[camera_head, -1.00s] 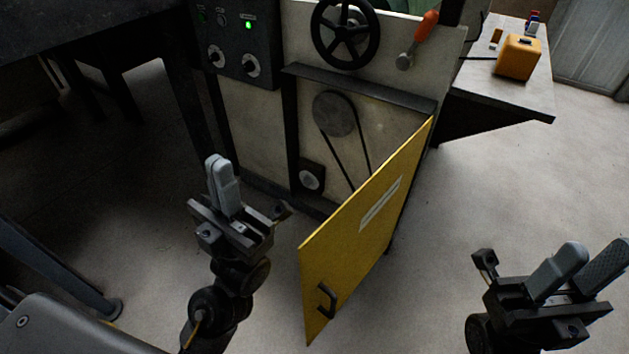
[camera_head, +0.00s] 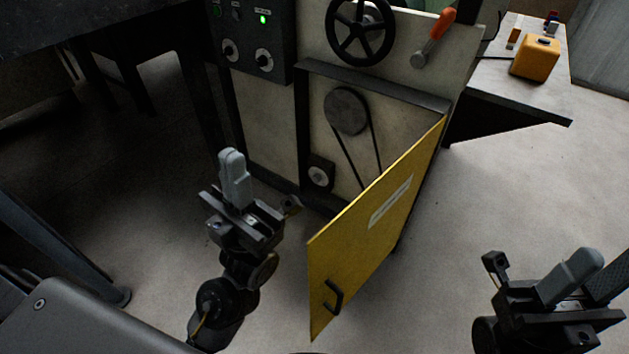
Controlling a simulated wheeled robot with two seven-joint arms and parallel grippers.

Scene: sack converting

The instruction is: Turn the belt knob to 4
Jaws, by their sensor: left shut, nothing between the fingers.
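My left gripper (camera_head: 233,158) is shut and empty, pointing up. In the picture it shows below the panel, clear of both knobs.
A green lamp (camera_head: 263,20) is lit above the knobs. A black handwheel (camera_head: 360,58) and an orange-handled lever (camera_head: 436,30) are right of the panel. A yellow door (camera_head: 350,240) stands open below, baring a belt and pulley (camera_head: 347,111). A side table (camera_head: 490,75) holds a yellow box (camera_head: 535,60).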

